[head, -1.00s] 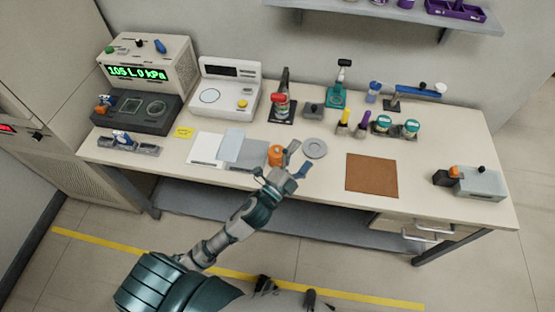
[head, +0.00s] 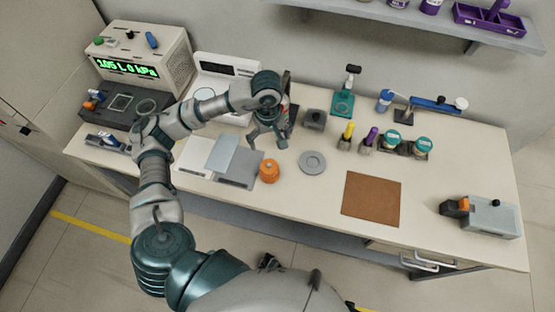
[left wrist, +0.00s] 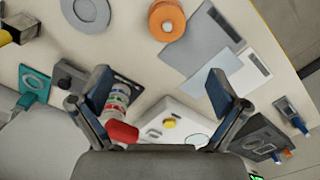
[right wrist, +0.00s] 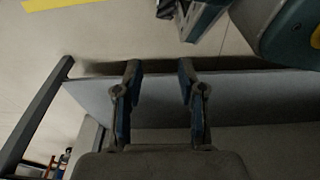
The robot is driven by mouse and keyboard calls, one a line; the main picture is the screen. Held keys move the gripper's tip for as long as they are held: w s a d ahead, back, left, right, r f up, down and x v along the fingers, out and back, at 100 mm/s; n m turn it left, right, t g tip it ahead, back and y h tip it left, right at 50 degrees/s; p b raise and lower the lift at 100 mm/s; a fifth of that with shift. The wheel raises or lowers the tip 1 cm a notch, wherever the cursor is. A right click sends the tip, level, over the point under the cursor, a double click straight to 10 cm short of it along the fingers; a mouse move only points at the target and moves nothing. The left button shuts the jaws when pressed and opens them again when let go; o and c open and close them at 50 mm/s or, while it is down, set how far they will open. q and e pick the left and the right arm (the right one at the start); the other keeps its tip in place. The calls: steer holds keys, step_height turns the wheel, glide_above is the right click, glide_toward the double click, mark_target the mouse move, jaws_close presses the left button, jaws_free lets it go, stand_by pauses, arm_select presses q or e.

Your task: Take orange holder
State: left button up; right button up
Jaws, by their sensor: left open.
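The orange holder (head: 269,171) stands upright on the table beside the grey and white sheets. It also shows in the left wrist view (left wrist: 167,20), beyond the fingertips. My left gripper (head: 272,140) is open and points down, behind the orange holder and apart from it. In the left wrist view, my left gripper (left wrist: 158,80) has its fingers wide apart with nothing held. A red-capped device (left wrist: 122,131) shows below, between the fingers. My right gripper (right wrist: 158,75) has its fingers apart and empty, near a flat grey panel (right wrist: 240,98).
A grey disc (head: 312,162) lies right of the holder, with a brown mat (head: 371,196) farther right. Yellow and purple bottles stand behind the disc. A grey box (head: 314,118) is close to my left gripper. The table's front middle is clear.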

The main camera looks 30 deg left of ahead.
arm_select(q)
glide_above(269, 166)
step_height(269, 166, down, 6)
steer(key=shift+f, duration=0.15)
steer(key=f, duration=0.3)
steer(key=shift+w+f, duration=0.3)
steer(key=shift+f, duration=0.75)
steer(key=shift+s+f, duration=0.15)
steer(key=shift+f, duration=0.15)
step_height(269, 166, down, 5)
steer(key=shift+s+r, duration=0.15)
arm_select(e)
steer(key=s, duration=0.2)
steer(key=s+f, duration=0.1)
steer(key=s, duration=0.1)
steer(key=shift+s+d, duration=0.15)
steer(key=shift+s, duration=0.05)
steer(key=shift+w, duration=0.1)
arm_select(q)
steer(key=c, duration=1.9)
arm_select(e)
steer(key=shift+w+r, duration=0.1)
steer(key=shift+w, duration=0.15)
